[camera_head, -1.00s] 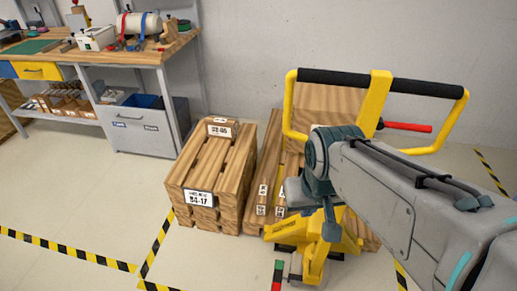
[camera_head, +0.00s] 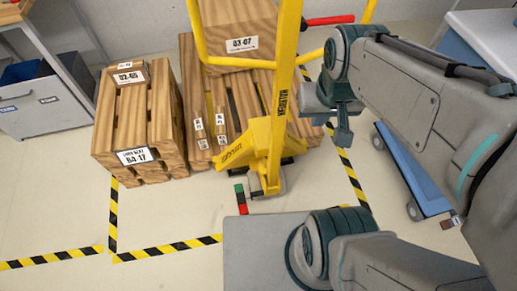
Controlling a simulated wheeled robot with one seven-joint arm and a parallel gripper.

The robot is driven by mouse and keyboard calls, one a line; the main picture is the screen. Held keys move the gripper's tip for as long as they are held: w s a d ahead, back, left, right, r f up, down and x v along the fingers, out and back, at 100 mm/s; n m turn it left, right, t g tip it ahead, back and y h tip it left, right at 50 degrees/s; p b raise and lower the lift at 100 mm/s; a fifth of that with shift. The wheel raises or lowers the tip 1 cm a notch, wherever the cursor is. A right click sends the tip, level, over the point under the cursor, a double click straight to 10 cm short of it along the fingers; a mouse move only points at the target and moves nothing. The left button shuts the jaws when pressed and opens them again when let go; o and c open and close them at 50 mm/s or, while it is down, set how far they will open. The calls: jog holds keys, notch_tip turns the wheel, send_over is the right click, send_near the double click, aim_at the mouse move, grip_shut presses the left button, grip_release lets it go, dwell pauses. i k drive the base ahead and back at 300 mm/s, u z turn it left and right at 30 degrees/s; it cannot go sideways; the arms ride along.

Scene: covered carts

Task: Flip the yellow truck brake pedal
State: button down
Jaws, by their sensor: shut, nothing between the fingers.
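The yellow truck (camera_head: 285,95) stands in front of wooden crates, with a tall yellow mast and a low yellow base. A small pedal (camera_head: 241,199), green at its far end and red at its near end, sticks out low at the base's front left, close to the floor. I take it as the brake pedal. My gripper (camera_head: 342,138) hangs to the right of the mast, pointing down and well apart from the pedal. Its fingers are small in view and look closed and empty.
Stacked wooden crates (camera_head: 135,115) stand left of the truck. A blue wheeled cart (camera_head: 412,175) stands at the right, beside my arm. A red lever (camera_head: 330,20) juts from the mast. Striped tape (camera_head: 165,249) marks the floor, clear at the left front.

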aim_at(238, 188)
jog(key=z, duration=0.3)
jog(key=k, duration=1.05)
jog(key=u, duration=1.1)
jog(key=i, duration=0.5)
